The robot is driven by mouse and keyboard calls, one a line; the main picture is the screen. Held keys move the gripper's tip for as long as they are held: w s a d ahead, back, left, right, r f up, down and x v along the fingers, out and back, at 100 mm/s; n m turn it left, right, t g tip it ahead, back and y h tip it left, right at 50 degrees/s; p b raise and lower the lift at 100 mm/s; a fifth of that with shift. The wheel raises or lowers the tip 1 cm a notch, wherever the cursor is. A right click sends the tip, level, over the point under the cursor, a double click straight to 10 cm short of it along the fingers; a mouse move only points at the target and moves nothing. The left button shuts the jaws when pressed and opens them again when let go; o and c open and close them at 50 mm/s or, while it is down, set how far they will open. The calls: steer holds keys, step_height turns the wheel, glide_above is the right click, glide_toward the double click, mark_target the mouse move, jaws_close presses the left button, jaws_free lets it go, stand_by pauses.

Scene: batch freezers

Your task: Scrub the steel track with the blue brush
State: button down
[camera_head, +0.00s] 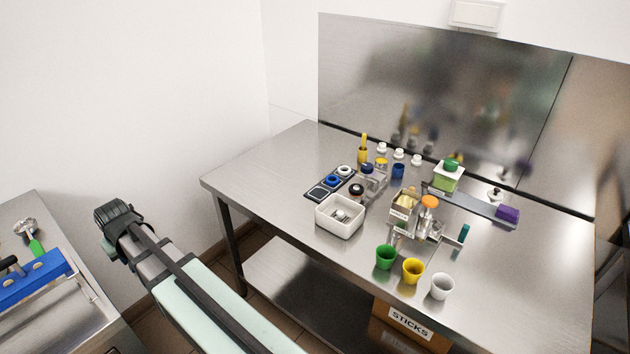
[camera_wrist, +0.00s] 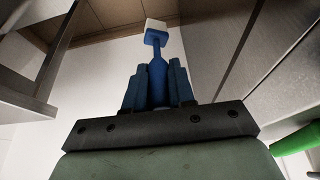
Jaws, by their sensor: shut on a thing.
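In the wrist view, my gripper (camera_wrist: 158,68) has its blue fingers shut on the blue brush (camera_wrist: 156,42). The brush points away from the fingers and ends in a blue head with a pale tip. In the head view, my arm reaches up at the lower left, beside the big steel table and apart from it; the fingers and brush cannot be made out there. A long, narrow grey strip (camera_head: 470,204), which looks like the steel track, lies at the right back of that table. A purple block (camera_head: 507,215) is at its right end.
The big table (camera_head: 265,160) has a clear left part. A white bin (camera_head: 340,217), green (camera_head: 386,256), yellow (camera_head: 412,270) and white cups (camera_head: 441,286), and a green-lidded container (camera_head: 449,175) stand on it. A left side table holds a blue rack (camera_head: 35,280).

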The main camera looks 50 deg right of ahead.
steer(key=s+d+r, duration=0.1)
steer(key=d+r, duration=0.2)
steer(key=d, duration=1.1)
steer(key=s+d+r, duration=0.1)
steer(key=d+r, duration=0.2)
steer(key=d, duration=1)
steer(key=s+d+r, duration=0.1)
steer(key=d+r, duration=0.1)
steer(key=d, duration=1.2)
steer(key=s+d+r, duration=0.2)
steer(key=s+d, duration=0.6)
steer(key=d, duration=0.3)
steer(key=s+d+r, duration=0.3)
steer(key=s+d, duration=0.6)
steer(key=d, duration=0.2)
steer(key=s+d+r, duration=0.2)
steer(key=s+d, duration=0.7)
steer(key=d, duration=0.2)
steer(key=shift+s+d+r, duration=0.15)
steer(key=shift+d+r, duration=0.1)
steer(key=shift+d, duration=0.15)
steer(key=shift+r, duration=0.15)
